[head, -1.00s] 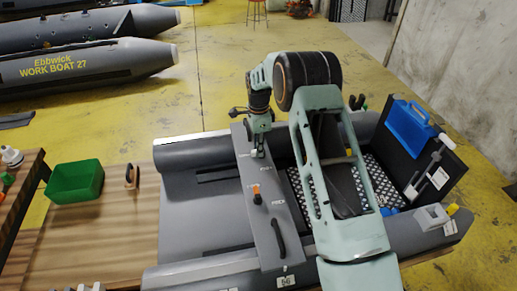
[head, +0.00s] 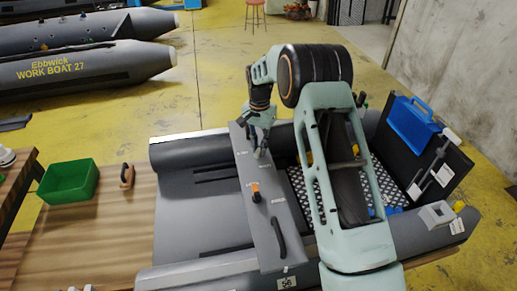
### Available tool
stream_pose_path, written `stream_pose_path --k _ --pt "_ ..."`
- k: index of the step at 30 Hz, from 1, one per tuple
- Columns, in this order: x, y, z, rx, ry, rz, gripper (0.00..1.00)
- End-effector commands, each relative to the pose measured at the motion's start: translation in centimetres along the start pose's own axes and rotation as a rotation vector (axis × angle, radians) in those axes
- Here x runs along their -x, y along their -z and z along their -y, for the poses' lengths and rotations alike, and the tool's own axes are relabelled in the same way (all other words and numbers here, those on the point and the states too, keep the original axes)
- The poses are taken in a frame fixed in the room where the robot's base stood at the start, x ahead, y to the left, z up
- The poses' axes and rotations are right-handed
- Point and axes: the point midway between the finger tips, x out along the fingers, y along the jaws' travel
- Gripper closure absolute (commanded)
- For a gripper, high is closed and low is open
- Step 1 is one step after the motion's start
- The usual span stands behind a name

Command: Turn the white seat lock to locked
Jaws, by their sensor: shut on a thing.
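A long grey seat board (head: 264,222) lies across the inflatable boat, with small white labels on it. My gripper (head: 262,149) is at the far end of this seat, tilted and low over its top. It is shut on the white seat lock, which is mostly hidden between the fingers. Which way the lock points cannot be made out. A second lock with an orange knob (head: 255,189) stands nearer the middle of the seat, apart from my gripper.
A black handle (head: 278,238) is on the seat's near end. A green bin (head: 68,182) and a brown-handled item (head: 127,175) are on the wooden table at left. A blue case (head: 410,123) stands at the boat's right. My arm crosses the boat's right half.

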Motion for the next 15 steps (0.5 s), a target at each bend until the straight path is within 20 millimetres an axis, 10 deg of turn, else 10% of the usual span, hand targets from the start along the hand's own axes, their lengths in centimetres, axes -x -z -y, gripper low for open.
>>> stream_pose_path --k 15 --pt "0.0 0.12 -0.5 0.455 0.001 0.0 1.0"
